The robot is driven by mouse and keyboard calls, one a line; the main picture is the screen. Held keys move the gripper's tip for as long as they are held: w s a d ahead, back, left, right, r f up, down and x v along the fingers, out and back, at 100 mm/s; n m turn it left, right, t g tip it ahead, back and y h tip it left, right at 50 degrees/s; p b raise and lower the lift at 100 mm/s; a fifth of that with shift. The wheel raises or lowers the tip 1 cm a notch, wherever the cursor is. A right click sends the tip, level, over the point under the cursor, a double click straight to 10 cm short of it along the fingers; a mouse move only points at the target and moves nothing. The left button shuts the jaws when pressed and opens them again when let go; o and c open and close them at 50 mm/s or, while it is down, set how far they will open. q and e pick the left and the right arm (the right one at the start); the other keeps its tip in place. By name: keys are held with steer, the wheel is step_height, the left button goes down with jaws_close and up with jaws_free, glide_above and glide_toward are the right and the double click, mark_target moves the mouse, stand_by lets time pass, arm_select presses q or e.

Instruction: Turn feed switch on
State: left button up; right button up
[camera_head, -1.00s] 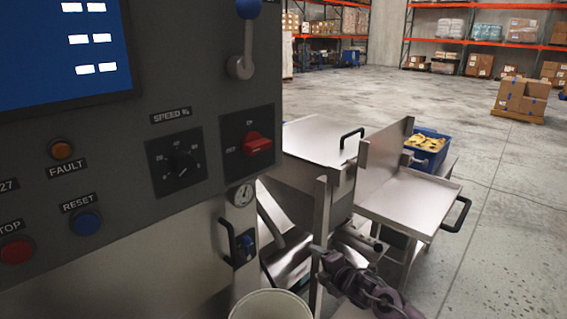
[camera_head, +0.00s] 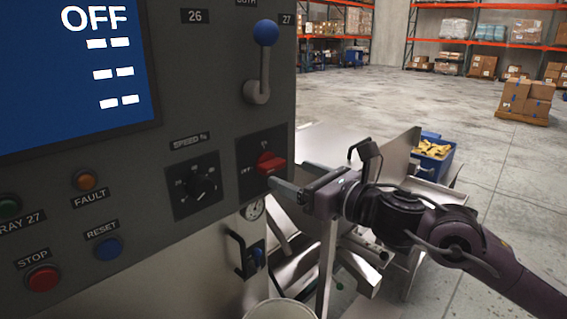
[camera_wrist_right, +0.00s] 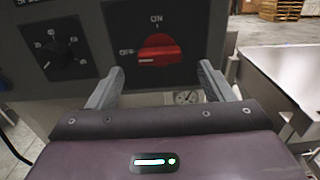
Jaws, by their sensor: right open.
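The feed switch (camera_head: 270,164) is a red rotary knob on a black square plate on the grey control panel. In the right wrist view the knob (camera_wrist_right: 159,50) lies horizontal, with its white mark toward OFF on the left; ON is at the top. My right gripper (camera_head: 290,177) points at the switch from the right, just in front of the panel. In the right wrist view its open fingers (camera_wrist_right: 158,82) stand on either side below the knob, with nothing between them. It appears not to touch the knob. My left gripper is out of view.
The panel's screen (camera_head: 75,65) reads OFF. A blue-ball lever (camera_head: 264,60) is above the switch and a black speed dial (camera_head: 200,187) is left of it. Fault, reset and stop buttons are further left. Steel trays and a blue crate (camera_head: 432,160) stand behind my arm.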

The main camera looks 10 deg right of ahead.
mark_target(277, 168)
steer(key=shift+p+x, duration=0.7)
steer(key=shift+x, duration=1.4)
steer(key=c, duration=1)
